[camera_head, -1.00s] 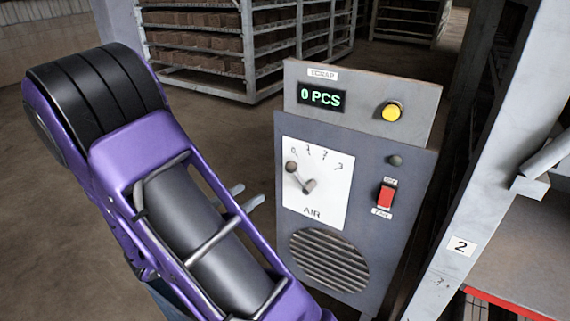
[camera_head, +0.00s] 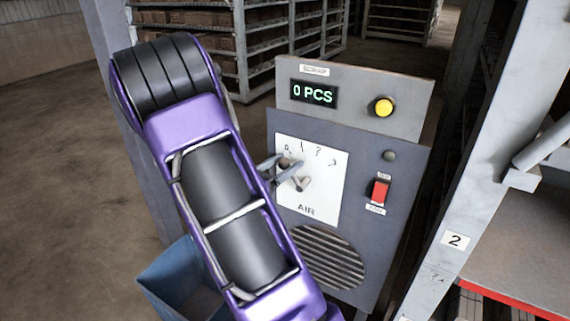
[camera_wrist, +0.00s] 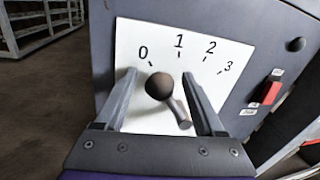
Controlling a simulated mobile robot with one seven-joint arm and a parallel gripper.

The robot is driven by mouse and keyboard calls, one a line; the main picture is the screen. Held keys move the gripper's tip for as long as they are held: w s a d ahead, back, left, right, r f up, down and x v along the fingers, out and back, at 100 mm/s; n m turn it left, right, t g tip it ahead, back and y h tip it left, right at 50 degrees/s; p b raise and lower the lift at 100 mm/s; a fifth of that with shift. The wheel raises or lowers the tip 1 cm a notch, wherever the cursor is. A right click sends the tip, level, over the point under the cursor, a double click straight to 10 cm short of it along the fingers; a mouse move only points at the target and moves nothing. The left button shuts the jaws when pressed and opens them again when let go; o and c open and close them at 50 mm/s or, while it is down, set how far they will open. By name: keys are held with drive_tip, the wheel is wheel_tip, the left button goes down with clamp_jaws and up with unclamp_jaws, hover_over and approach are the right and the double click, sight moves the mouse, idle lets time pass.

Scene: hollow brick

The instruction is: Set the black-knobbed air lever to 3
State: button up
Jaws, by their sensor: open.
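The air lever (camera_wrist: 173,104) has a round dark knob and a grey arm, on a white dial plate (camera_wrist: 135,40) marked 0, 1, 2 and 3. In the wrist view the knob points up and left, near the 0 and 1 marks. The plate labelled AIR also shows in the head view (camera_head: 325,190). My gripper (camera_wrist: 160,88) is open, with one finger on each side of the knob. In the head view my gripper (camera_head: 280,165) is at the dial's left part and its fingers partly cover the lever. I cannot tell whether a finger touches the knob.
The grey control box has a display (camera_head: 314,93) reading 0 PCS, a yellow button (camera_head: 383,106), a red switch (camera_head: 379,191) and a round vent (camera_head: 328,257). A blue bin (camera_head: 180,280) stands below my arm. A grey post (camera_head: 480,160) rises at the right.

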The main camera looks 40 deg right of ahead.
clamp_jaws()
idle(0.3)
idle(1.1)
